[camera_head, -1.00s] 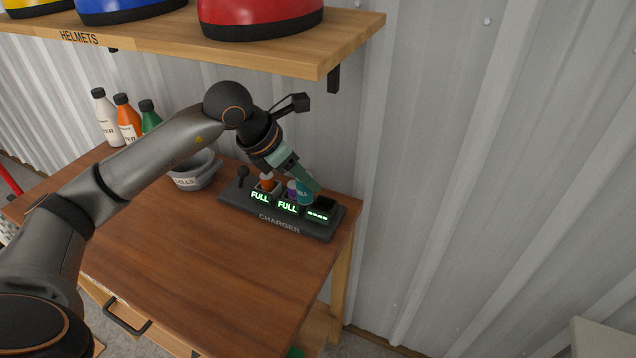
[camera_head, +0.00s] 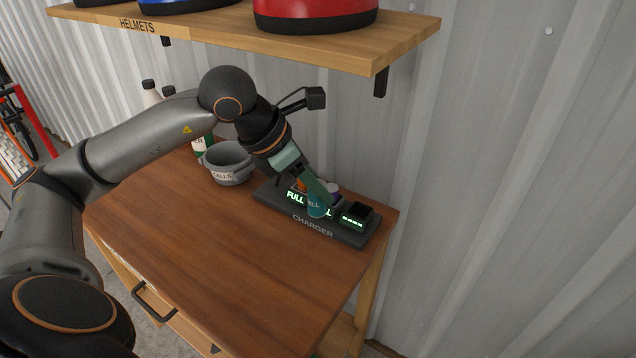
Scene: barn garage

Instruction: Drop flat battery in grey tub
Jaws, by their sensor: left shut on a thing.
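My left gripper (camera_head: 319,190) is shut on a teal battery (camera_head: 317,206), holding it over the front of the charger. The battery covers part of the second green FULL label. The dark charger (camera_head: 345,235) sits at the right of the wooden bench. An orange battery (camera_head: 299,186) and a purple-and-white battery (camera_head: 333,189) show behind the gripper fingers, partly hidden. The right-hand charger slot (camera_head: 357,212), with a green bar display, looks empty. The grey tub (camera_head: 231,177), labelled CELLS, stands left of the charger. Its inside is mostly hidden. My right gripper is out of view.
The wooden bench top (camera_head: 230,245) is clear in front of the tub and charger. Bottles (camera_head: 151,92) stand at the back left, partly behind my arm. A shelf (camera_head: 300,48) with helmets overhangs the back. A corrugated metal wall (camera_head: 480,150) closes the back.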

